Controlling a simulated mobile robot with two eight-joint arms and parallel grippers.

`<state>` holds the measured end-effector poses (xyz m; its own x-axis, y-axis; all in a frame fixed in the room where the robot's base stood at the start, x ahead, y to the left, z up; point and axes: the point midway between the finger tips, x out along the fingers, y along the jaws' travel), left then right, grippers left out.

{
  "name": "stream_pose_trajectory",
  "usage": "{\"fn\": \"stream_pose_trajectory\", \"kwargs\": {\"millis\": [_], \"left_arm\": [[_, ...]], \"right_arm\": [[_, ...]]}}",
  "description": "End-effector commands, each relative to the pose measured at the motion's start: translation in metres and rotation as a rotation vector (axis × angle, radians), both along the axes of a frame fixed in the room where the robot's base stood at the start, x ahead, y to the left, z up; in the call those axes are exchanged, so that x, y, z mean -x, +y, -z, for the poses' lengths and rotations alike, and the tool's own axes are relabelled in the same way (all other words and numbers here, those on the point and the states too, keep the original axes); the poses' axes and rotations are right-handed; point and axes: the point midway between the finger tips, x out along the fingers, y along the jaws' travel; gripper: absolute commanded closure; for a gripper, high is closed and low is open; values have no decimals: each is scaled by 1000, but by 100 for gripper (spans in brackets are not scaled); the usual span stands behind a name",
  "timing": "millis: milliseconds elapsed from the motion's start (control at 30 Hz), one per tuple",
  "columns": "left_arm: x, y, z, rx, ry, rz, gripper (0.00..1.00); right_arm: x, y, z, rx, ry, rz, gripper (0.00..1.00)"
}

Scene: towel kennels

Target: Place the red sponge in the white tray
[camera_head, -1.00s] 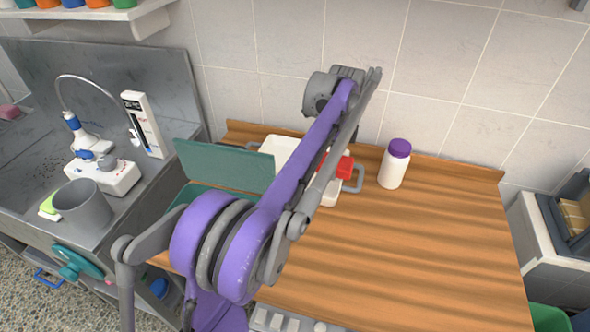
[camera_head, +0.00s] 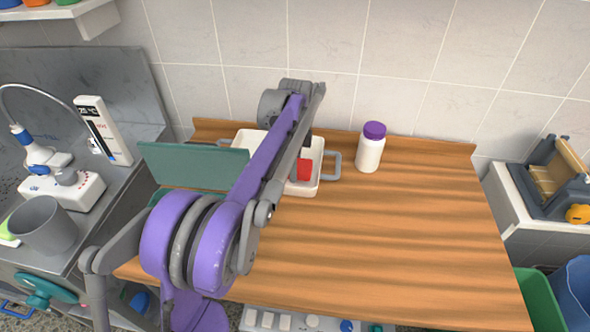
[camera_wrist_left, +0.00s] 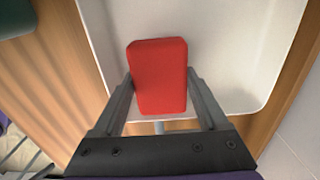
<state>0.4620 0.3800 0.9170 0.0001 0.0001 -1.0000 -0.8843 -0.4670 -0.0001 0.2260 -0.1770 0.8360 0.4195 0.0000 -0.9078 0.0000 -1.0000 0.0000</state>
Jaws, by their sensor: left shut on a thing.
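The red sponge (camera_head: 304,171) shows at the right part of the white tray (camera_head: 247,139), partly behind my left arm. In the left wrist view the sponge (camera_wrist_left: 158,72) sits between the two fingers of my left gripper (camera_wrist_left: 160,88), which is shut on it. The tray's pale floor (camera_wrist_left: 240,45) lies below and around it in that view. I cannot tell whether the sponge touches the tray floor. My left arm hides the middle of the tray in the head view. My right gripper is not in view.
A white bottle with a purple cap (camera_head: 370,148) stands right of the tray. A green open-lidded box (camera_head: 192,166) is left of it. The wooden counter (camera_head: 400,240) is clear to the right.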

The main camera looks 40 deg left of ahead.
Motion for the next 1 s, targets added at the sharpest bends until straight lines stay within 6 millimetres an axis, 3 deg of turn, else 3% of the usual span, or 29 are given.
{"fn": "stream_pose_trajectory", "kwargs": {"millis": [100, 467, 500, 600, 867, 1000], "left_arm": [[0, 0, 17, 0, 0, 0, 76], [0, 0, 21, 0, 0, 0, 76], [0, 0, 21, 0, 0, 0, 21], [0, 0, 20, 0, 0, 0, 3], [0, 0, 19, 0, 0, 0, 0], [0, 0, 8, 0, 0, 0, 0]], "right_arm": [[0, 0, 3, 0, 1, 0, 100], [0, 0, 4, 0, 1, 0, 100], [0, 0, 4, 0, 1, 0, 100], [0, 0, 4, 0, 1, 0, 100], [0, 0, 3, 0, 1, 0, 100], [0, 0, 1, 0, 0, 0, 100]]}}
